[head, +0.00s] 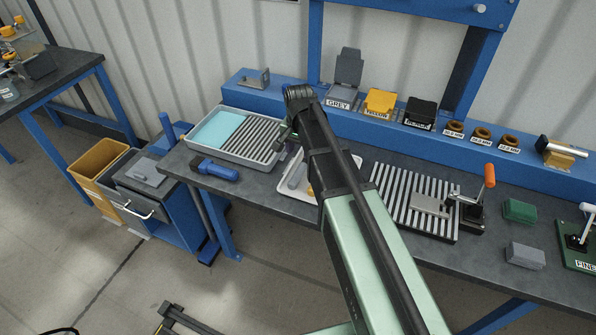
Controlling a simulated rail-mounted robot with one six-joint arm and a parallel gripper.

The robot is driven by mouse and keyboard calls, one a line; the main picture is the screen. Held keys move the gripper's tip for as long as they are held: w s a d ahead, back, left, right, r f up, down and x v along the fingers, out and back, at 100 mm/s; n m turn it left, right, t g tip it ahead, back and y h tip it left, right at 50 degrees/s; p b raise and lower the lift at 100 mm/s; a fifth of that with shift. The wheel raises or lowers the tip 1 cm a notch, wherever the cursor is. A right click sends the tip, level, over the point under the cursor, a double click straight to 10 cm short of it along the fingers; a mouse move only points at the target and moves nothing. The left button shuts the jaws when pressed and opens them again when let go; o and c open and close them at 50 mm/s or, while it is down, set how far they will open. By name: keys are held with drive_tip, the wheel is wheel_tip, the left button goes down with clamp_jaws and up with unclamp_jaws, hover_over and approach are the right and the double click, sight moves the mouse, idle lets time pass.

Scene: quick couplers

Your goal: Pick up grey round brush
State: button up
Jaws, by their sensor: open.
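A grey rounded piece (297,175), perhaps the grey round brush, lies in a small white tray (284,189) on the bench. My arm hides much of that tray, and the piece is too small to identify surely. My gripper (281,145) is open, above the bench near the right end of the grey tray with a ribbed part. It appears up and to the left of the grey piece, apart from it. Its fingertips are small and dark here, and nothing shows between them.
The grey tray (205,152) holds a light blue pad and ribs. A blue-handled brush (215,170) lies before it. A slatted plate (395,198) with a clamp (470,210) stands right. Labelled grey (345,75), yellow (379,101) and black (420,111) holders line the back shelf.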

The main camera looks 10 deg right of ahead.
sight(298, 171)
wheel_tip(298, 171, down, 11)
drive_tip(key=b, duration=0.9)
drive_tip(key=shift+a+r+b, duration=0.1)
drive_tip(key=shift+r+b, duration=0.05)
drive_tip(key=shift+b, duration=0.15)
drive_tip(key=shift+r, duration=0.25)
drive_tip(key=c, duration=0.7)
